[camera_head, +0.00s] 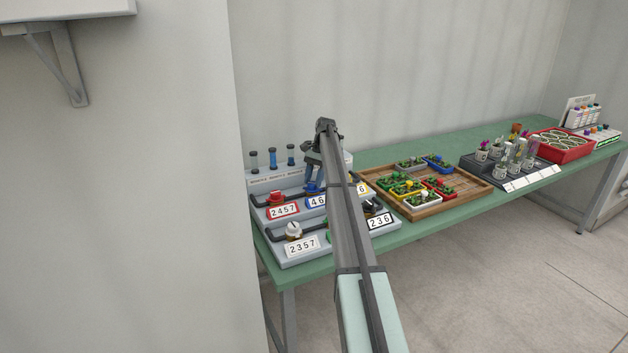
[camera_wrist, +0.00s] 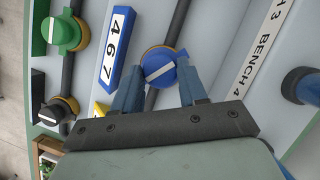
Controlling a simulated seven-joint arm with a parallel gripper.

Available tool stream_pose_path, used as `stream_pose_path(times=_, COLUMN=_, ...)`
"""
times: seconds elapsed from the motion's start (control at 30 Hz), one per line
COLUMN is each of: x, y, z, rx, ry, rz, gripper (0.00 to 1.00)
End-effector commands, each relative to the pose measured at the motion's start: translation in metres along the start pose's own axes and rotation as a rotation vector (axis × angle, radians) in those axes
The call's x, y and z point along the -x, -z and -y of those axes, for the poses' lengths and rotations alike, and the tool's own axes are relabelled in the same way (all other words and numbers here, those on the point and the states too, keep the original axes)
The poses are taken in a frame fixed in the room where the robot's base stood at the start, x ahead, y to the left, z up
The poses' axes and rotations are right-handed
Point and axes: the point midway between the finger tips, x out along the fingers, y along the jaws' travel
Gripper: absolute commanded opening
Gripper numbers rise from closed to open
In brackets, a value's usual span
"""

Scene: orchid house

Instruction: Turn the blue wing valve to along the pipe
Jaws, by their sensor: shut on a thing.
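The blue wing valve (camera_wrist: 160,68) has a white stripe and sits in an orange-brown collar on a dark pipe (camera_wrist: 176,28). In the wrist view the stripe lies aslant to the pipe, neither along it nor square across it. My gripper (camera_wrist: 160,82) is shut on the valve, with a blue finger on either side. In the head view the valve (camera_head: 313,189) is partly hidden by my gripper (camera_head: 314,180). A white number plate reading 467 (camera_wrist: 113,50) stands beside the valve.
A red valve (camera_head: 277,198), a white valve (camera_head: 293,231), a green valve (camera_wrist: 62,33), a black valve (camera_wrist: 53,112) and a yellow part (camera_wrist: 103,109) are close by. Vials (camera_head: 272,160) stand behind. A wooden tray (camera_head: 452,208) of plants lies to the right.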

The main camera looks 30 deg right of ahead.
Motion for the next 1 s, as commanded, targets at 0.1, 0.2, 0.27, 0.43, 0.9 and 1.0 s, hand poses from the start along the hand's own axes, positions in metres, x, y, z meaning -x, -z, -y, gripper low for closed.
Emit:
stream_pose_path(times=0.1, x=0.0004, y=0.0008, z=0.0012, rx=0.059, ry=-0.024, rz=-0.003, gripper=0.12)
stream_pose_path(times=0.2, x=0.0001, y=0.0008, z=0.0015, rx=0.098, ry=-0.037, rz=-0.005, gripper=0.12)
stream_pose_path(times=0.27, x=-0.0001, y=0.0009, z=0.0015, rx=0.115, ry=-0.044, rz=-0.006, gripper=0.12)
stream_pose_path(times=0.43, x=-0.0004, y=0.0009, z=0.0016, rx=0.146, ry=-0.056, rz=-0.008, gripper=0.12)
stream_pose_path(times=0.9, x=-0.0011, y=0.001, z=0.0018, rx=0.156, ry=-0.059, rz=-0.009, gripper=0.12)
stream_pose_path(times=1.0, x=-0.001, y=0.001, z=0.0018, rx=0.155, ry=-0.059, rz=-0.009, gripper=0.52)
